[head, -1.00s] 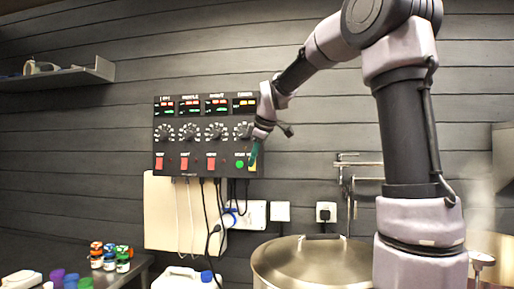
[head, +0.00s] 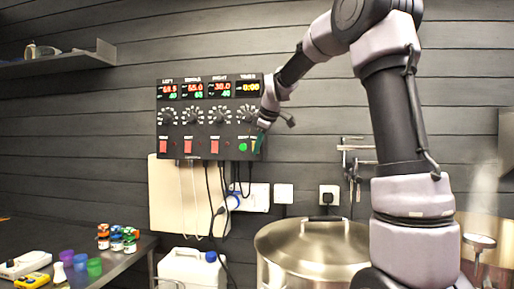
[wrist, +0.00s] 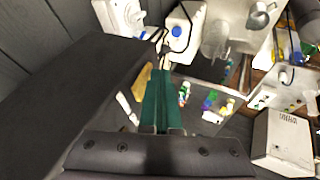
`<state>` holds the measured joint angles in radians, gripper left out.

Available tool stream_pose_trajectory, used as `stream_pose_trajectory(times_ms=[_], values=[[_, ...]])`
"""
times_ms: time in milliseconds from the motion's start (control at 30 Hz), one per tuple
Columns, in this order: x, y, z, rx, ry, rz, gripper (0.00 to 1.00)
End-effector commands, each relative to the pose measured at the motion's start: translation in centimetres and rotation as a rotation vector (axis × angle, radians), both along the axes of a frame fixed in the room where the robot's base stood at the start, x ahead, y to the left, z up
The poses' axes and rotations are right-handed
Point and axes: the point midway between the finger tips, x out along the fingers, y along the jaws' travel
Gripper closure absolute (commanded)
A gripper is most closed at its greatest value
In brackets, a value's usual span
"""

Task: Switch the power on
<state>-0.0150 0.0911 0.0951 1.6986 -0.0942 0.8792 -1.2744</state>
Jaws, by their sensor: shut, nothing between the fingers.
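The black control panel (head: 207,133) is on the wall in the head view, with lit displays, a row of knobs and red switches (head: 188,146). A green button (head: 243,147) is at its lower right. My gripper (head: 259,143) is at the panel's lower right edge, just right of the green button. Its teal fingers are shut and empty; whether they touch the panel cannot be told. In the wrist view the gripper (wrist: 161,75) points down past a large dark surface, which may be the panel. A white wall socket unit (head: 255,197) with a blue plug is below.
A large lidded steel pot (head: 312,246) stands below right of the panel. A white canister (head: 192,268) with a blue cap is below it. Small bottles (head: 117,238) and coloured cups stand on the left counter. A shelf (head: 60,63) is at upper left. Cables hang under the panel.

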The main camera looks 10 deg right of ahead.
Motion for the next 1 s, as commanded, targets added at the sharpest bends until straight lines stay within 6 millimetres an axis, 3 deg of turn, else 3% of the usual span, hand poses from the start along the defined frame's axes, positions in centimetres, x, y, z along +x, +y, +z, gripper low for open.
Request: stream_pose_trajectory(times_ms=[533, 1000], values=[[0.0, 0.0, 1.7, 0.000, -0.004, 0.000, 1.00], [-0.1, 0.3, 2.0, -0.002, -0.006, 0.000, 1.00]])
